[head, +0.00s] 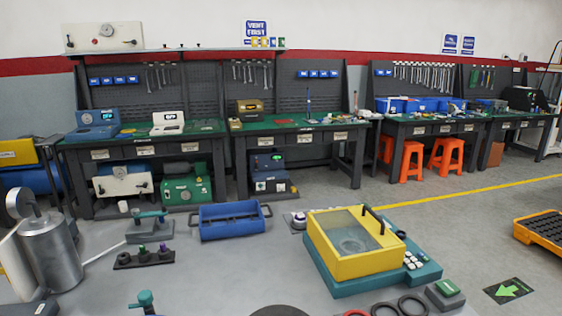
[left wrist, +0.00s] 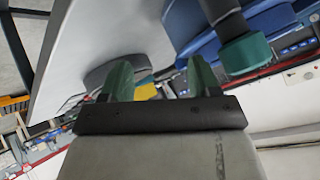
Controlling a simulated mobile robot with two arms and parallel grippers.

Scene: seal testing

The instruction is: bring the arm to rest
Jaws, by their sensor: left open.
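My left gripper (left wrist: 158,82) shows in the left wrist view, with two green fingers standing apart on a dark crossbar. No object is held between the fingers; the background shows through the gap. The left wrist picture is tilted. A teal-ended dark handle (left wrist: 243,52) is in view to the right of the fingers, with a blue surface behind it. A grey-white surface lies to the left. I cannot make out either of my grippers in the head view. My right gripper is not seen.
Workbenches (head: 290,126) line the back wall. Orange stools (head: 446,155) stand at the back right.

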